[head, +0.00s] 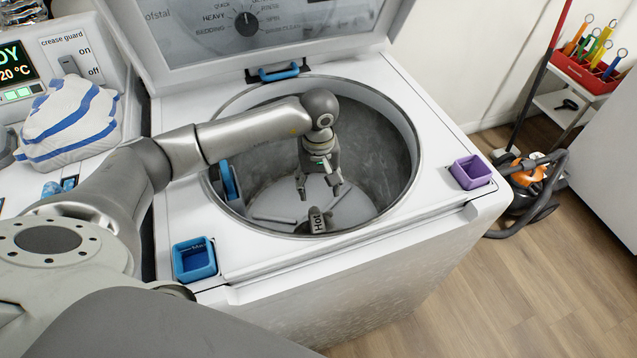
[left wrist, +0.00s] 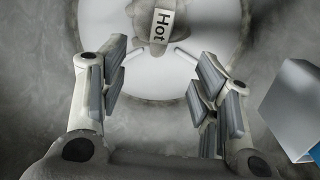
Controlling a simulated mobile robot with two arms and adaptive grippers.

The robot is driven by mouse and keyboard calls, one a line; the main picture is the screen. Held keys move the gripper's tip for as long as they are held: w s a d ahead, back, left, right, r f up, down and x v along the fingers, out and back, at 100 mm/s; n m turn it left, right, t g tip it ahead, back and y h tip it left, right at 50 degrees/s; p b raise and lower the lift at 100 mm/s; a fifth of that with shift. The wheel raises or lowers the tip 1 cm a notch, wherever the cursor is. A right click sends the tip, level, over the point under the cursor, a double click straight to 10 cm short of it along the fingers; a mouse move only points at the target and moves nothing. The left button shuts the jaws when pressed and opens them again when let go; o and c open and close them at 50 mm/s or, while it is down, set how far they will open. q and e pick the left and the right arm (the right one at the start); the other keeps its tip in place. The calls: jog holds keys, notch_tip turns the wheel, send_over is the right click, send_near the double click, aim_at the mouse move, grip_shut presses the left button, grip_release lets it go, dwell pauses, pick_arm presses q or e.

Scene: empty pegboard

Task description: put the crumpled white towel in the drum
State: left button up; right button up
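The washer drum (head: 376,150) is an open, round grey tub with a pale finned bottom. My left gripper (head: 318,190) hangs down inside it, open and empty, above the grey centre post marked "Hot" (head: 318,221). In the left wrist view the open fingers (left wrist: 163,62) stand wide apart, with the post (left wrist: 153,40) beyond them and no cloth between them. A crumpled white cloth with blue stripes (head: 72,118) lies outside the drum at the far left. I see no plain white towel. My right gripper is not in view.
The washer lid (head: 180,50) stands open at the back. A blue square cup (head: 195,262) and a purple one (head: 470,172) sit on the washer's top edge. A blue-and-grey piece (head: 229,180) is at the drum's left rim. A red tool rack (head: 585,72) stands at right.

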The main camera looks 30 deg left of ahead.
pick_arm(q)
jog(key=shift+r, duration=0.1)
notch_tip(320, 180, up, 12)
dwell(0.6)
dwell(0.5)
